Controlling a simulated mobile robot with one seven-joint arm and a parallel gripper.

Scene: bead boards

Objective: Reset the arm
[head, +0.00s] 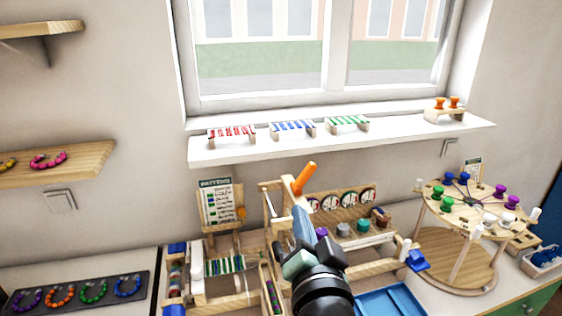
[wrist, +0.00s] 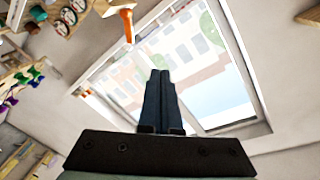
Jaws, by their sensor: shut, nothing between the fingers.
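My gripper (head: 301,212) stands raised in front of the wooden loom frame (head: 265,200), at the lower middle of the head view. Its fingers point up. In the wrist view the two dark fingers (wrist: 160,80) lie together with nothing between them. They point toward the window (wrist: 190,60). An orange-handled piece (head: 304,178) shows just above the fingertips in the head view. It shows at the top left in the wrist view (wrist: 128,20), apart from the fingers. My arm hides part of the bench behind it.
A sill (head: 340,143) holds red, blue and green striped racks. A round wooden stand (head: 460,262) with coloured spools is at the right. A dark tray (head: 80,298) with bead rings lies at the left. A blue tray (head: 390,302) is right of my arm. The air above the bench's left side is free.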

